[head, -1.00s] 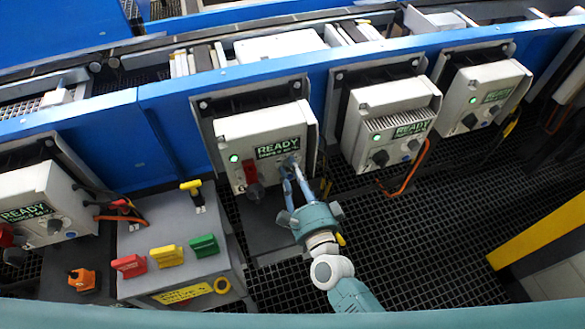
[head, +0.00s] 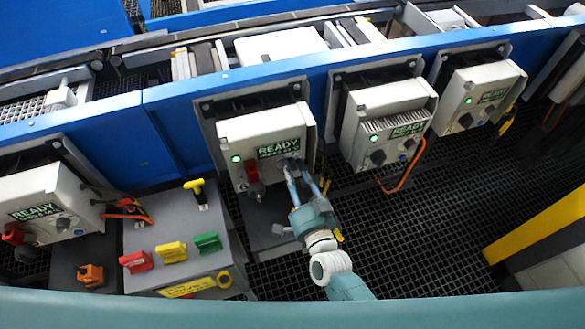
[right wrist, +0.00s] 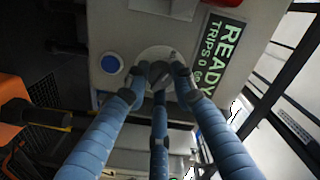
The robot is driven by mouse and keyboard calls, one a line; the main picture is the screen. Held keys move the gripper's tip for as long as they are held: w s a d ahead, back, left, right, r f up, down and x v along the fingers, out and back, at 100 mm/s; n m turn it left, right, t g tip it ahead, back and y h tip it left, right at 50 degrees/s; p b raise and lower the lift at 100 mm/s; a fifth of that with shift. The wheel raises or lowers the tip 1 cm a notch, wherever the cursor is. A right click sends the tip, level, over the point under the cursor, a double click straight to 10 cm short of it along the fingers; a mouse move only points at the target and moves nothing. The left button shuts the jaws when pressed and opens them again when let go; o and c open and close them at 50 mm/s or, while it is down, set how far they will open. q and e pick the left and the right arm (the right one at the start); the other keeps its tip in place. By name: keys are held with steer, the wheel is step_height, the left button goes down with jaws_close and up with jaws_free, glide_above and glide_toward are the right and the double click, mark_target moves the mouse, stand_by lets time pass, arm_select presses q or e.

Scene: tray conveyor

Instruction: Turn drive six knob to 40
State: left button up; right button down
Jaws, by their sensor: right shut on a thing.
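The drive box (head: 262,130) at centre is a pale box on the blue rail with a green-lit READY display (head: 279,148). My right gripper (head: 291,168) is shut on this knob. In the right wrist view, the blue fingertips (right wrist: 159,80) close around the knob from several sides. My left gripper is not in view.
More drive boxes stand at right (head: 390,120) and left (head: 45,205). An orange cable (head: 408,170) hangs from the right neighbour. A grey pedestal (head: 215,245) with red, yellow and green blocks is left of my arm. Dark grating lies below; a yellow barrier (head: 535,225) is at right.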

steer(key=shift+d+n, duration=0.1)
steer(key=shift+n, duration=0.5)
steer(key=c, duration=1.4)
jaws_free()
steer(key=shift+c, duration=0.2)
steer(key=v, duration=1.2)
